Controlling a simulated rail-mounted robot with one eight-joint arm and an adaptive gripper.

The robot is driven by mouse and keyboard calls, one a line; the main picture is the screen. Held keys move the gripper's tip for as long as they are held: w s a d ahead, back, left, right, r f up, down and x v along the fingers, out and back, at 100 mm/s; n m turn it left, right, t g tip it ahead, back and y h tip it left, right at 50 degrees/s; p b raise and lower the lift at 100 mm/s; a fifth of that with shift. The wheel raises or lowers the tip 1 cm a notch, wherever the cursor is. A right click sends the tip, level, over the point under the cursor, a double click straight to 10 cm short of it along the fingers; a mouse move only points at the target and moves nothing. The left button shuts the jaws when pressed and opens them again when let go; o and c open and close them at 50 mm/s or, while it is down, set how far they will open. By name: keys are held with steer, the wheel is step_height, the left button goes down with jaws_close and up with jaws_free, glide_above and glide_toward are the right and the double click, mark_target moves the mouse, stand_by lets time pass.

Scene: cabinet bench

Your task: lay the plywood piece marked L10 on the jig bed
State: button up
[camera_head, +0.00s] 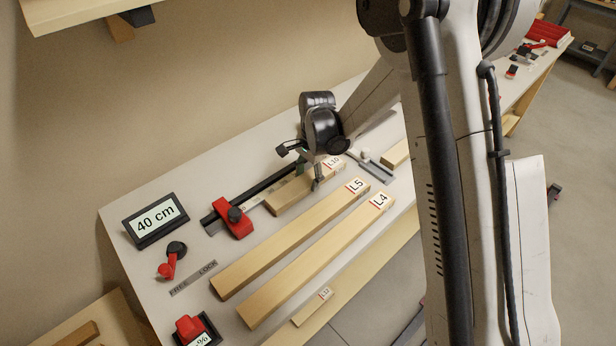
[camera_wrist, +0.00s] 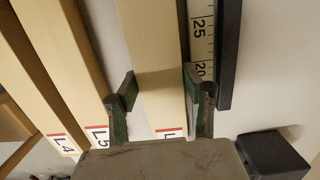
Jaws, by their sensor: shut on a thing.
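The plywood piece L10 (camera_head: 287,197) lies along the inner side of the jig's scale and black fence (camera_head: 262,186). Its label shows at the right end in the head view. My gripper (camera_head: 309,174) is shut across the piece near that labelled end. In the wrist view, my gripper's fingers (camera_wrist: 160,92) stand on either side of the pale piece L10 (camera_wrist: 152,45), the right finger beside the scale (camera_wrist: 202,40). I cannot tell whether the piece rests on the jig bed or hangs slightly above it. The red stop (camera_head: 233,222) is at the left end.
Longer pieces L5 (camera_head: 285,242) and L4 (camera_head: 315,262) lie parallel in front. L12 (camera_head: 313,307) sits lower at the front. The 40 cm sign (camera_head: 156,219), red lever (camera_head: 168,268) and red button (camera_head: 190,327) are at left. A grey rail (camera_head: 376,168) lies right of the gripper.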

steer(key=shift+f, duration=0.2)
steer(key=o, duration=1.5)
steer(key=shift+r, duration=0.15)
